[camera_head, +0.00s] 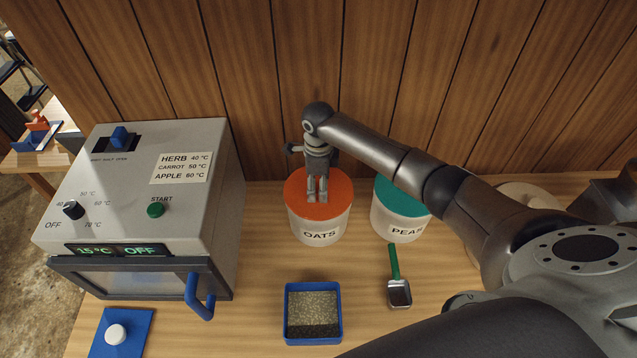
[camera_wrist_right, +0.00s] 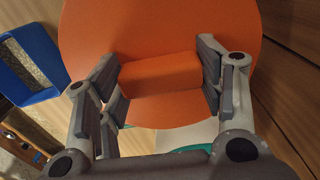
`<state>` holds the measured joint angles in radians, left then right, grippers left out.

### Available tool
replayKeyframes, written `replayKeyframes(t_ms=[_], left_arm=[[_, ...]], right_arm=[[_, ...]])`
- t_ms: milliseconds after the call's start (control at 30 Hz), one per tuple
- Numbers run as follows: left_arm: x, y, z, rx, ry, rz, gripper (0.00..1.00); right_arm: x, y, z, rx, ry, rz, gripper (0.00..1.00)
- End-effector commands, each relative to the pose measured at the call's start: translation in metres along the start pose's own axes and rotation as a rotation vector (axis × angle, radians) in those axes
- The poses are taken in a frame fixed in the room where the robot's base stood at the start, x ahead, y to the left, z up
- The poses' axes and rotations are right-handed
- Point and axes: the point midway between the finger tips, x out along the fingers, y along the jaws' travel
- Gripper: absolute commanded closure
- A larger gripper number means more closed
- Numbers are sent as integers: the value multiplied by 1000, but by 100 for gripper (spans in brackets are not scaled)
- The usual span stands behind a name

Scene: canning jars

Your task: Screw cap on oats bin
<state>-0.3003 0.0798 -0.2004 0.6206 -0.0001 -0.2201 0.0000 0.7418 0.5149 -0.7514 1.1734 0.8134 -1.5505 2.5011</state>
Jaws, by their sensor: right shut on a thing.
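The oats bin (camera_head: 318,229) is a white tub labelled OATS, standing on the bench near the back wall. Its orange cap (camera_head: 338,186) lies on top of the bin and looks about level; whether the thread is engaged cannot be seen. My right gripper (camera_head: 317,198) points down over the cap. In the right wrist view the gripper (camera_wrist_right: 160,80) is shut on the orange block-shaped handle (camera_wrist_right: 162,74) of the cap, one finger on each side. The left gripper is not in view.
The peas bin (camera_head: 396,226) with a teal cap (camera_head: 402,197) stands close to the right. A green-handled scoop (camera_head: 397,286) and a blue tray (camera_head: 312,340) of grains lie in front. A grey oven-like box (camera_head: 150,215) stands left. The wooden wall (camera_head: 270,90) is close behind.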

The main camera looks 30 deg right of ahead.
Motion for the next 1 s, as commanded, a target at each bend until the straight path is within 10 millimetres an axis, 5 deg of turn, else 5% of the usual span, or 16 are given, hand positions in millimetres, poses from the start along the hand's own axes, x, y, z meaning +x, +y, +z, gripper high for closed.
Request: replayKeyframes(t_ms=[200, 633, 1000], left_arm=[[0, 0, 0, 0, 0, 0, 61], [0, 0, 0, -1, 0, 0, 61], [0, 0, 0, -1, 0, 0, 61]], right_arm=[[-1, 0, 0, 266, -3, 0, 67], [-1, -1, 0, 347, -1, -2, 67], [-2, -1, 3, 696, -9, -1, 67]])
